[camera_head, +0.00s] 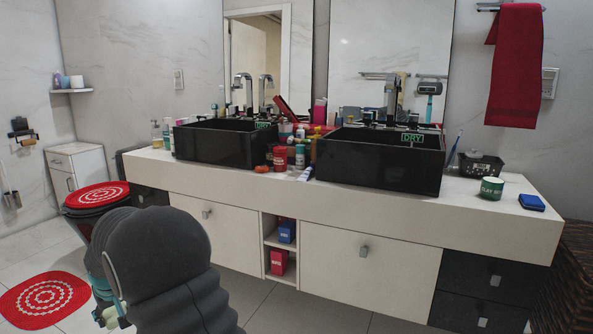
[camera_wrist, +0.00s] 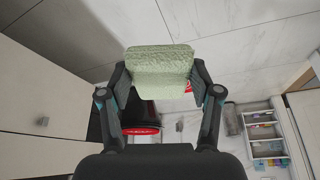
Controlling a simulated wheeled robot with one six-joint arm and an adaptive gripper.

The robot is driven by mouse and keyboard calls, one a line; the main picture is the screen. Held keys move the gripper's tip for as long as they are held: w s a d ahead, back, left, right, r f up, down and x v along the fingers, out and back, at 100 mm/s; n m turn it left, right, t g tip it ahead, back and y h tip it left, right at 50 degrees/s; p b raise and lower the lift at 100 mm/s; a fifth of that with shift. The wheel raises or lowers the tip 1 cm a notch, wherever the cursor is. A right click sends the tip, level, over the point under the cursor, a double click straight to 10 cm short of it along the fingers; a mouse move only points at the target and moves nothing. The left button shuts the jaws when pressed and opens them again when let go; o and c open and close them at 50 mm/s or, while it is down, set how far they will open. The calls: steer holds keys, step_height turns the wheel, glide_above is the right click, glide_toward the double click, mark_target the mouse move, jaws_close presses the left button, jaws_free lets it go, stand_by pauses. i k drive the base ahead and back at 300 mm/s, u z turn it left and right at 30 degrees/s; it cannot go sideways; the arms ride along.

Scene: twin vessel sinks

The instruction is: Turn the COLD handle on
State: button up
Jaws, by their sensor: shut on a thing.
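Two black vessel sinks stand on the white counter, a left sink (camera_head: 212,143) and a right sink (camera_head: 372,160). A chrome tap rises behind each: the left tap (camera_head: 237,92) and the right tap (camera_head: 391,100). The COLD handle cannot be made out at this size. My gripper (camera_wrist: 160,74) is shut on a pale green, rough-surfaced block (camera_wrist: 160,60), like a sponge. In the head view my gripper is low at the left, partly behind my arm, well away from the taps.
Bottles and jars, including a red jar (camera_head: 280,158), crowd the counter between the sinks. A green cup (camera_head: 492,188), a blue block (camera_head: 532,202) and a black basket (camera_head: 481,164) stand at the right. A red-lidded toilet (camera_head: 97,194) stands left.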

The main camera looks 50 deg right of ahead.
mark_target(413, 120)
steer(key=u, duration=0.2)
steer(key=k, duration=0.8)
steer(key=z, duration=2.5)
